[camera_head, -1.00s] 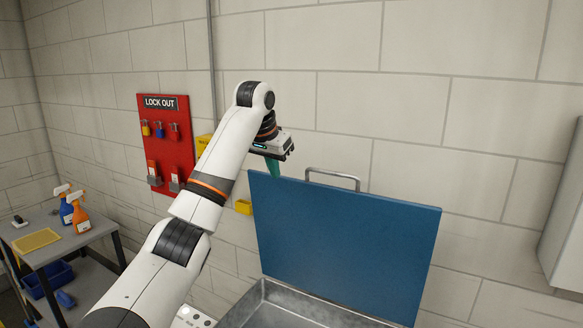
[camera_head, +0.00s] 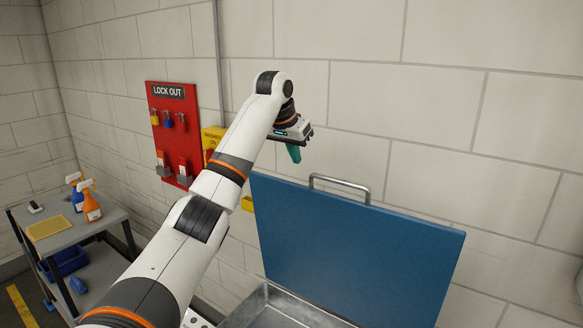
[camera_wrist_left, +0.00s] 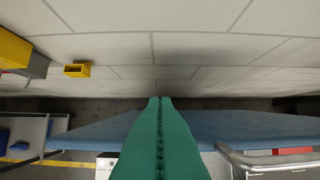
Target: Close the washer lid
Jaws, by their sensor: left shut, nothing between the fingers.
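The blue washer lid (camera_head: 350,245) stands raised and open, tilted up in front of the wall. A metal handle (camera_head: 340,183) is on its top edge. The metal washer basin (camera_head: 280,309) shows below the lid. My left gripper (camera_head: 294,154), with green fingers, is shut and empty, above the lid's top left corner and left of the handle. In the left wrist view the fingers (camera_wrist_left: 160,104) are pressed together. The lid's edge (camera_wrist_left: 255,127) runs below them and the handle (camera_wrist_left: 270,161) is at lower right. My right gripper is not in view.
A red lockout board (camera_head: 170,134) and a yellow box (camera_head: 211,139) hang on the block wall behind my arm. A grey cart (camera_head: 70,236) with spray bottles (camera_head: 89,205) stands at left. The wall is close behind the lid.

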